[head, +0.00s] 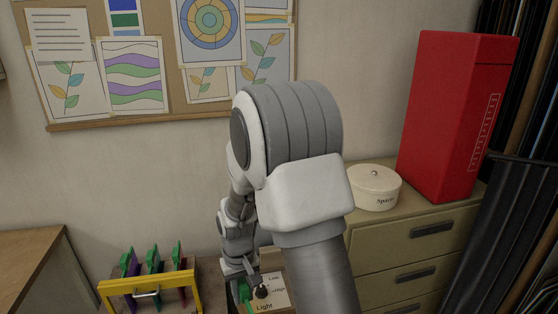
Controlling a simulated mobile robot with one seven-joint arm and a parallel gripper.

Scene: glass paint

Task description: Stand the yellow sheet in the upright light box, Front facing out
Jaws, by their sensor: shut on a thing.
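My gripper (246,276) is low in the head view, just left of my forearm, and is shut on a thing. A green piece (243,291) shows right below the fingers. It looks like the green pieces on the sheets in the rack. The rest of the held sheet is hidden, so I cannot tell its colour or which side faces out. The light box (279,286) is below and beside my gripper, with a pale panel, a dark knob and the word "Light". The bottom edge of the picture and my arm hide much of it.
A lidded white pot (375,187) and a tall red box (455,115) stand on the drawer cabinet (410,232). A wooden top (28,250) is at far left.

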